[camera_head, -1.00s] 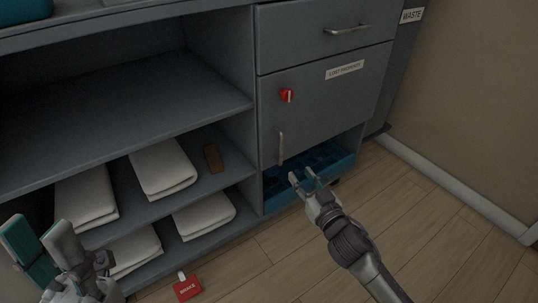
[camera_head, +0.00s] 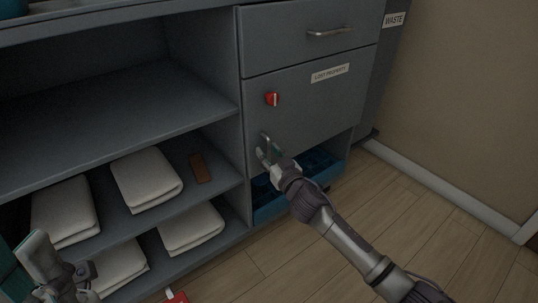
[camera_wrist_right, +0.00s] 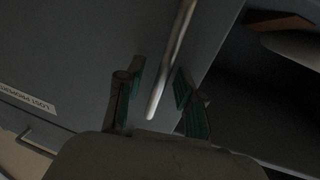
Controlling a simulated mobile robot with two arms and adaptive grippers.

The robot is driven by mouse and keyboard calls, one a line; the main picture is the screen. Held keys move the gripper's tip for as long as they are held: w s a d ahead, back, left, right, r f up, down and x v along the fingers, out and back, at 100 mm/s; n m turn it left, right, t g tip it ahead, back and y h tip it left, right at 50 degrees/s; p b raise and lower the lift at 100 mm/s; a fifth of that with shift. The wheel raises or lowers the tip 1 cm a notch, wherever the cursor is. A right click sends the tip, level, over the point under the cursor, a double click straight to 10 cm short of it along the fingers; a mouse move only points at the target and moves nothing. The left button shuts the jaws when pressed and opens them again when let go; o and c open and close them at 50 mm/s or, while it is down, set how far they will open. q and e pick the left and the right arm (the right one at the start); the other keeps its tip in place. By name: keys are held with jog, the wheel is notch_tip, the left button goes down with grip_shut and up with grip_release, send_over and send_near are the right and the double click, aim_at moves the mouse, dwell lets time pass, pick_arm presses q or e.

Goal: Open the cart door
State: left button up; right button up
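The cart door (camera_head: 308,110) is a grey panel labelled "LOST PROPERTY" and appears shut. It has a red knob (camera_head: 272,99) at its upper left and a vertical metal handle (camera_wrist_right: 171,60) near its left edge. My right gripper (camera_head: 266,150) is at the handle and hides much of it in the head view. In the right wrist view the gripper (camera_wrist_right: 158,92) is open, with the lower end of the handle between its green-padded fingers, apart from both. My left gripper (camera_head: 42,262) is at the lower left, partly cut off; its opening is unclear.
A drawer (camera_head: 310,35) with a bar handle is above the door. A blue tray (camera_head: 325,177) is below it. Open shelves on the left hold folded white towels (camera_head: 146,180) and a brown item (camera_head: 201,168). Wooden floor (camera_head: 400,220) lies clear to the right.

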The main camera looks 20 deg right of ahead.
grip_shut()
jog(key=shift+s, duration=0.1)
dwell(0.3)
